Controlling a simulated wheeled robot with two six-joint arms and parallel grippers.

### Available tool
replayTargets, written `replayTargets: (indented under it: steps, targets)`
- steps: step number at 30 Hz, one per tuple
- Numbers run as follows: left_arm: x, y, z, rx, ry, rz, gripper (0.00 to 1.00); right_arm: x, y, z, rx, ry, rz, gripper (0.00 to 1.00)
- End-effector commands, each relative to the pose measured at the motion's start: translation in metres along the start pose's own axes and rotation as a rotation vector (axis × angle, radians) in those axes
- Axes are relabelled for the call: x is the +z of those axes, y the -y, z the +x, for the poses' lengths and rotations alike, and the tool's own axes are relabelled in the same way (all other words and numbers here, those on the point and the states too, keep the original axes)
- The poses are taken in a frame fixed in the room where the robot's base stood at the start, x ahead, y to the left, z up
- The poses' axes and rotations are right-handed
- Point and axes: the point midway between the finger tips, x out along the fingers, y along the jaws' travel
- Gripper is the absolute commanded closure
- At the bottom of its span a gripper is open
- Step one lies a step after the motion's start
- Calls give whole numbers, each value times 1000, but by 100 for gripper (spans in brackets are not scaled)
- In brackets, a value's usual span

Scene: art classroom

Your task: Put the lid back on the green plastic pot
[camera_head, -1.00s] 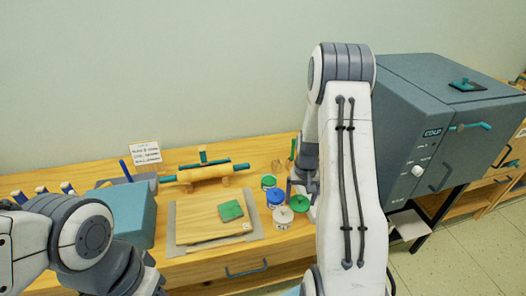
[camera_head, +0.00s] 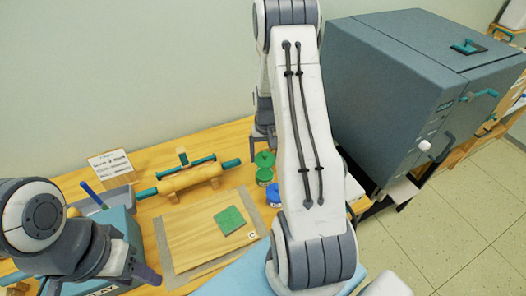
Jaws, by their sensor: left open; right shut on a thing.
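My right gripper (camera_head: 263,145) points down at the back right of the wooden table. It is shut on a green lid (camera_head: 265,159), a round disc. The green plastic pot (camera_head: 264,175) stands just below the lid; I cannot tell whether the two touch. A blue-lidded pot (camera_head: 273,193) stands in front of it, partly hidden by my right arm. My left gripper (camera_head: 146,274) is at the lower left over a teal box, open, its fingers only partly clear.
A board (camera_head: 185,235) with a green square (camera_head: 229,220) on it lies in the middle of the table. A rolling pin (camera_head: 190,178) lies behind it. A teal box (camera_head: 125,222) and a card (camera_head: 110,164) are at left. A large grey kiln (camera_head: 400,90) stands at right.

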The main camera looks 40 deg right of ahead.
Motion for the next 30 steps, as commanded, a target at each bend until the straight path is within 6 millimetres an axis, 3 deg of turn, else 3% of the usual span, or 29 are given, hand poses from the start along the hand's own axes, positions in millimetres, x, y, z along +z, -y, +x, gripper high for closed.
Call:
replayTargets:
  steps: [18, 30]
  targets:
    - [2, 3, 44, 0, 0, 1, 49, 0, -3, 55, 0, 1, 3, 72]
    - [2, 3, 45, 0, 0, 1, 49, 0, -3, 59, 0, -1, 2, 72]
